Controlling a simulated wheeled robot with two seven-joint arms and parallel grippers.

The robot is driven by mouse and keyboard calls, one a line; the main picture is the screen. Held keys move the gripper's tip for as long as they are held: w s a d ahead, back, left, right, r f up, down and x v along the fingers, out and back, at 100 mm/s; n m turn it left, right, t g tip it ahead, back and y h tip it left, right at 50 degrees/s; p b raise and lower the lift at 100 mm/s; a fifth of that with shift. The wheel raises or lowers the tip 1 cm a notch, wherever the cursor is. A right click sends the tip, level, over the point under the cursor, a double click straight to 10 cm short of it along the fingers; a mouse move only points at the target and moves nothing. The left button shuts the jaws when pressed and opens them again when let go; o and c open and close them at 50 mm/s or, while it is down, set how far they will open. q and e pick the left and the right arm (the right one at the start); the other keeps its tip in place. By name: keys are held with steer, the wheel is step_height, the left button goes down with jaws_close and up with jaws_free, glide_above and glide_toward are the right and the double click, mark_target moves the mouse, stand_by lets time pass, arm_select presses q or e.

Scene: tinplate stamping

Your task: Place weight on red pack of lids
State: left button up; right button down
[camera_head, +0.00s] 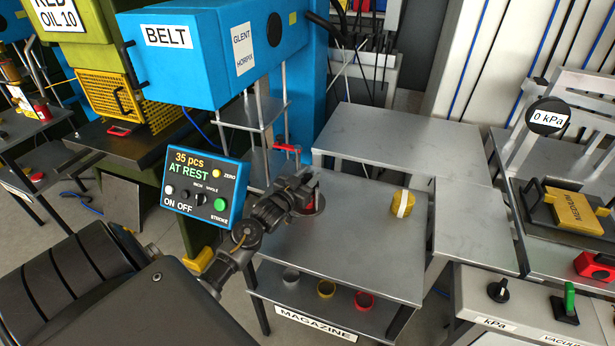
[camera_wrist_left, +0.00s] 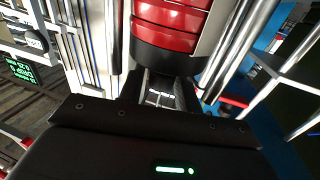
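My left gripper (camera_head: 306,196) reaches in over the left part of the grey table. A small red piece (camera_head: 309,181) shows right at its fingers. In the left wrist view a glossy red banded cylinder (camera_wrist_left: 170,18) with a dark band at its lower end (camera_wrist_left: 165,60) stands just beyond my left gripper (camera_wrist_left: 160,92). Its fingers are apart, but I cannot tell whether they grip it. I also cannot tell whether this is the red pack of lids, and no weight can be made out with certainty. My right gripper is not in view.
A yellow pack with a white band (camera_head: 402,203) stands on the table (camera_head: 350,245). The blue BELT machine (camera_head: 200,65) and control panel (camera_head: 205,185) stand close to my left arm.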

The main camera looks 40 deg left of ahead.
arm_select(q)
steer(key=s+d+b, duration=0.1)
steer(key=s, duration=1.1)
steer(key=shift+b, duration=0.35)
steer(key=shift+d, duration=0.1)
